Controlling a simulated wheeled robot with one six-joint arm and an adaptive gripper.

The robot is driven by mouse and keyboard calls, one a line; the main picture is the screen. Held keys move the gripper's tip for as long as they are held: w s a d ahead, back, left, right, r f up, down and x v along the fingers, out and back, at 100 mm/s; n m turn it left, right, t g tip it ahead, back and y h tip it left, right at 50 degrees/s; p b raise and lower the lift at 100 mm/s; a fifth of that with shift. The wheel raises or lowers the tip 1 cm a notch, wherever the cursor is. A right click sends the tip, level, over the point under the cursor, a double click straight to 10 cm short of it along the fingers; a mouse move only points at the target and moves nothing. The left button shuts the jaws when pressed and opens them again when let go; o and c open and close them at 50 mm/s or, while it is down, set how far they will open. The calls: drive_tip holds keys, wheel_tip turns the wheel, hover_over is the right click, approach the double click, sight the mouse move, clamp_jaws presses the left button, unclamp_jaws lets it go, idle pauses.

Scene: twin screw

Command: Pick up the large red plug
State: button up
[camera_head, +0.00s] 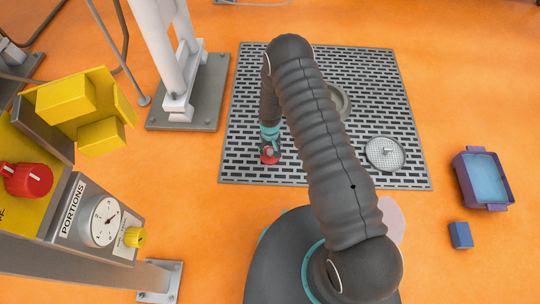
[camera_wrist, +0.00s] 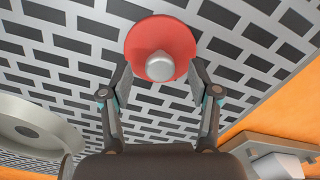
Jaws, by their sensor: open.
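The large red plug is a red disc with a grey knob on top. In the wrist view the red plug (camera_wrist: 138,42) lies on the slotted metal grate, at the top centre. My gripper (camera_wrist: 160,78) is open, with its two fingers on either side of the plug's near part and the knob between the fingertips. I cannot tell whether the fingers touch the plug. In the head view the red plug (camera_head: 270,158) shows partly under my gripper (camera_head: 270,146), whose arm hides part of the grate.
The grate (camera_head: 235,165) lies on an orange floor. A round grey ring (camera_head: 341,101) and a round mesh disc (camera_head: 385,154) are on it to the right. A purple tray (camera_head: 482,180) and a blue block (camera_head: 461,235) stand farther right. A yellow machine (camera_head: 75,100) with a dial is at left.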

drive_tip(key=shift+f, duration=1.05)
clamp_jaws()
